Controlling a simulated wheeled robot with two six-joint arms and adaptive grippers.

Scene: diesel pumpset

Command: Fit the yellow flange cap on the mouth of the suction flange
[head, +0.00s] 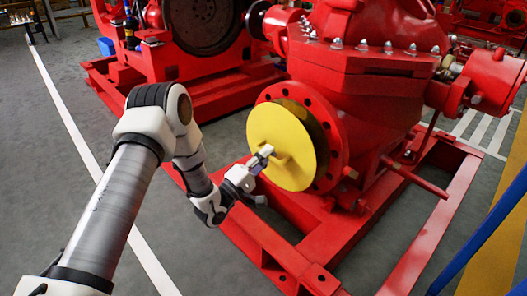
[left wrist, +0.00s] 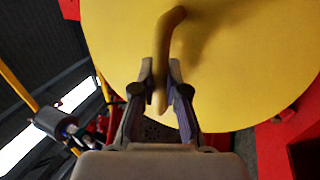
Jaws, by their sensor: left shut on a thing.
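The yellow flange cap (head: 290,125) is a round disc with a handle on its outer face. It stands roughly upright in front of the red suction flange (head: 331,135) on the pump. The flange's rim with its bolt holes shows above and to the right of the cap. A dark crescent of the mouth shows at the cap's upper right, so the cap looks offset or a little apart from it. My left gripper (head: 264,155) is shut on the cap's handle. In the left wrist view, both fingers (left wrist: 161,88) hold the curved handle of the cap (left wrist: 235,60). My right gripper is not in view.
The red pump body (head: 370,75) rises behind the flange on a red base frame (head: 260,240). Another red machine (head: 200,60) stands behind on the left. A blue bar and a yellow strip (head: 500,240) are at right. Grey floor is clear at left.

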